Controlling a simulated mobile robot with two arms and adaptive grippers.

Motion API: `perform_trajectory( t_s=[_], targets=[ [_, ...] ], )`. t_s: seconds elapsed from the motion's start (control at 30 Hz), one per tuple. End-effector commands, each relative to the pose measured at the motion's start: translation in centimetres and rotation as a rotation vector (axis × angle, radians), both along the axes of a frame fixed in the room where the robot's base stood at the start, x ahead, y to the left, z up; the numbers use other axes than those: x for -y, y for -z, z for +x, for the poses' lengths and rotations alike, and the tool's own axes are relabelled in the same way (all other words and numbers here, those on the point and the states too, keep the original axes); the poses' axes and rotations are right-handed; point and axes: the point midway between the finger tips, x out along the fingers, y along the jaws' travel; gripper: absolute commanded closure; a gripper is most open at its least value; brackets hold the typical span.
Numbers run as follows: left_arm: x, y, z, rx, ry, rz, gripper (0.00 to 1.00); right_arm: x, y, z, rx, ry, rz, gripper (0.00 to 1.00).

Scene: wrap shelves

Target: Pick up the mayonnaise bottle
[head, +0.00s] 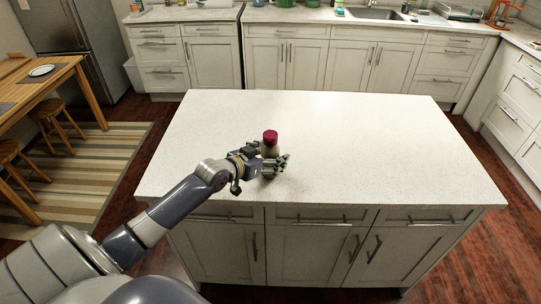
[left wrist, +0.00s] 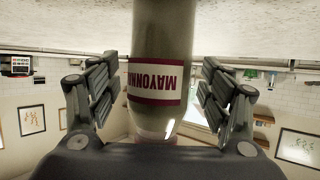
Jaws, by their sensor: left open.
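The mayonnaise bottle (head: 270,148) stands upright on the white island counter and has a red cap. In the left wrist view the bottle (left wrist: 160,55) appears upside down, with its "MAYONNAISE" label partly readable and its cap end hidden by my gripper's body. My left gripper (head: 275,166) is at the bottle, low on its body. Its open fingers (left wrist: 160,90) are on both sides of the bottle, with a visible gap on each side. My right gripper is not in view.
The rest of the island top (head: 370,140) is clear. A wooden table (head: 62,80) with stools stands at the left, over a striped rug (head: 95,165). Cabinets with a sink (head: 375,13) line the back wall, and a fridge is at the far left.

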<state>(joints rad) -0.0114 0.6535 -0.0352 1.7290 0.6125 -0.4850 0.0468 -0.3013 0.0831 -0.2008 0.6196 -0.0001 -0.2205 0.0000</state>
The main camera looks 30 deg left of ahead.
Motion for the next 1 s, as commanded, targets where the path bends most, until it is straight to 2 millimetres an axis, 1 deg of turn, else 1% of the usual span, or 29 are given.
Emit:
perform_trajectory(
  t_s=[0.1,0.3,0.37,0.4,0.47,0.5,0.57,0.6,0.87,1.0],
  targets=[
    [0.11,0.18,0.37,-0.001,0.001,0.000,0.28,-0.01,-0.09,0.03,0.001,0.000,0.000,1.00],
    [0.10,0.23,0.35,-0.001,0.001,0.001,0.28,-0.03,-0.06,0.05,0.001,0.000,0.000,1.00],
    [0.09,0.23,0.35,-0.001,0.000,0.001,0.41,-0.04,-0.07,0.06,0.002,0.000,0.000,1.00],
    [0.09,0.22,0.35,-0.001,0.000,0.001,0.50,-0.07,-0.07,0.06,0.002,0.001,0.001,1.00],
    [0.09,0.21,0.35,-0.001,0.000,0.001,0.64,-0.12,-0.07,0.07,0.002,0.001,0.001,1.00],
    [0.08,0.21,0.34,-0.001,0.000,0.001,0.73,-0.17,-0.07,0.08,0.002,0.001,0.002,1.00],
    [0.07,0.22,0.34,-0.001,0.000,0.001,0.87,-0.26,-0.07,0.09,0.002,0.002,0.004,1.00],
    [0.07,0.22,0.34,-0.001,0.000,0.001,0.89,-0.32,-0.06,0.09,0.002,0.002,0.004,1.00],
    [0.06,-0.04,0.40,0.003,0.000,0.001,0.89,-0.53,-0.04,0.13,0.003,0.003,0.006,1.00],
    [0.03,-0.60,0.44,0.005,0.001,0.002,0.89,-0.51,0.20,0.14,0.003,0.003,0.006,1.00]
  ],
)
